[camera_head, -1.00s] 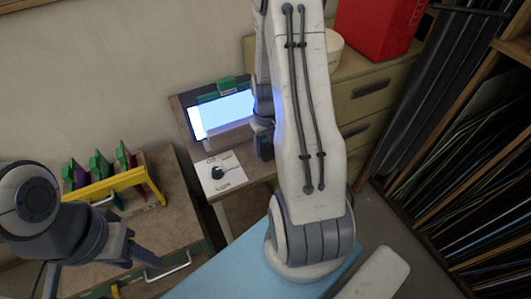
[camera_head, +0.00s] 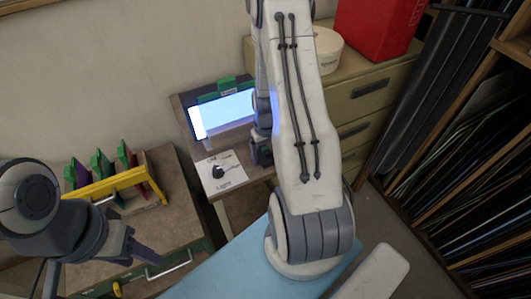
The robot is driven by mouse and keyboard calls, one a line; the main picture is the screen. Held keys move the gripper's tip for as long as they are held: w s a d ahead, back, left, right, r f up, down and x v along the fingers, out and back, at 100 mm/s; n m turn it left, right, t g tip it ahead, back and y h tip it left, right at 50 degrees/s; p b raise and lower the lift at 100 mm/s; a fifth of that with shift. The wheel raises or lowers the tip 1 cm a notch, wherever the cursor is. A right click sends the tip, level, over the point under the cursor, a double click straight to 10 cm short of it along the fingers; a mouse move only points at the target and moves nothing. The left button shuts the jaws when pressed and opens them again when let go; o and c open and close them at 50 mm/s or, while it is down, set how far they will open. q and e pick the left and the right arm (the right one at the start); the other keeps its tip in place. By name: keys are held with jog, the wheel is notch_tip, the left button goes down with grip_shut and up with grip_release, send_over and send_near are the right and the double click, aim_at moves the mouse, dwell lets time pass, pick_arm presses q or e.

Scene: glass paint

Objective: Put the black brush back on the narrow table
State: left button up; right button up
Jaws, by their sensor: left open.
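I cannot make out the black brush in this view. A small wooden table (camera_head: 200,150) at the centre back holds a lit panel and a white dial card; I cannot tell if it is the narrow table. My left gripper (camera_head: 140,258) is open at the lower left, over the front of the left cabinet. My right gripper (camera_head: 262,152) hangs by the small table's right side, mostly hidden behind my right arm; its fingers and anything in them cannot be made out.
The lit panel (camera_head: 225,110) stands behind the dial card (camera_head: 220,172). A yellow rack with coloured pieces (camera_head: 115,185) sits on the left cabinet (camera_head: 180,215). Drawers (camera_head: 365,95) carry a red box (camera_head: 375,25) and a round cream container (camera_head: 327,50). Slotted shelves fill the right.

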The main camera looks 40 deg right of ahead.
notch_tip(320, 180, up, 12)
jog(key=shift+r+b, duration=0.1)
jog(key=shift+b, duration=0.7)
jog(key=a+r+n, duration=0.2)
jog(key=a+r, duration=0.1)
jog(key=a, duration=0.6)
jog(key=a+r+n, duration=0.2)
jog(key=a+r, duration=0.1)
jog(key=a, duration=0.5)
jog(key=s+a+r+n, duration=0.2)
jog(key=s+a+n, duration=0.1)
jog(key=s+a, duration=0.4)
jog(key=s+a+r+n+y, duration=0.1)
jog(key=s+a+r+n, duration=0.1)
jog(key=s+a, duration=0.5)
jog(key=shift+s+n, duration=0.5)
jog(key=shift+s, duration=0.5)
